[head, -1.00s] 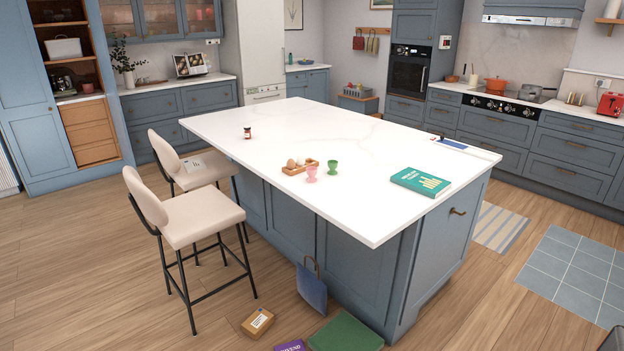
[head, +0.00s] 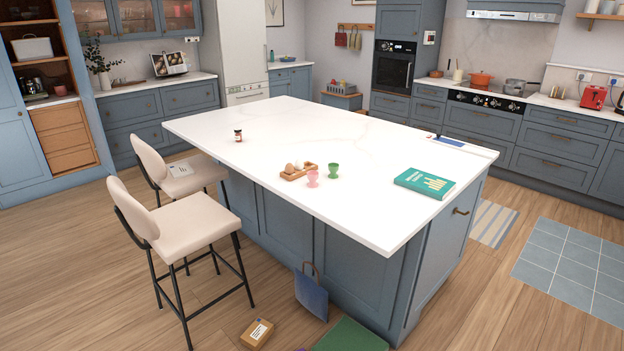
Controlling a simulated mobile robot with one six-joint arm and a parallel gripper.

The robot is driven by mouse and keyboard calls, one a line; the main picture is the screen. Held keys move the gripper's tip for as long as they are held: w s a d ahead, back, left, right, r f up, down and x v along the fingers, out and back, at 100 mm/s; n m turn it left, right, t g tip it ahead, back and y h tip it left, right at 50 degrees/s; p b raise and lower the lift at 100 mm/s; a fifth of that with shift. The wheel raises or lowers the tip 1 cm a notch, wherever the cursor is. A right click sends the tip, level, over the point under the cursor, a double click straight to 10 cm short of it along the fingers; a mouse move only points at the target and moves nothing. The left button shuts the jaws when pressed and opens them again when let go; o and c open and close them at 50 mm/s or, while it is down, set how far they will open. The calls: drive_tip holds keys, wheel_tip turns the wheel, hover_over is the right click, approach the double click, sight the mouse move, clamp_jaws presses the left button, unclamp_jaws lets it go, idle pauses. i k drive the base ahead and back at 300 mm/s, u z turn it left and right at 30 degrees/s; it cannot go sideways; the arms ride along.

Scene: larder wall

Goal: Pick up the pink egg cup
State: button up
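The pink egg cup (head: 312,179) stands upright on the white island top (head: 260,130), near its front long edge. A green egg cup (head: 333,171) stands just to its right, a small gap apart. A wooden egg tray (head: 291,176) holding eggs sits close on its left; I cannot tell whether they touch. My gripper is not in view.
A teal book (head: 424,182) lies at the island's right end, and a small dark jar (head: 238,135) stands at the left. Two cream stools (head: 195,218) stand at the left side. A blue bag (head: 311,293), a parcel (head: 257,333) and a green item (head: 348,336) are on the floor in front.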

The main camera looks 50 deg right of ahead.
sight(313, 179)
drive_tip(key=z, duration=0.25)
drive_tip(key=i, duration=1.4)
drive_tip(key=u, duration=0.45)
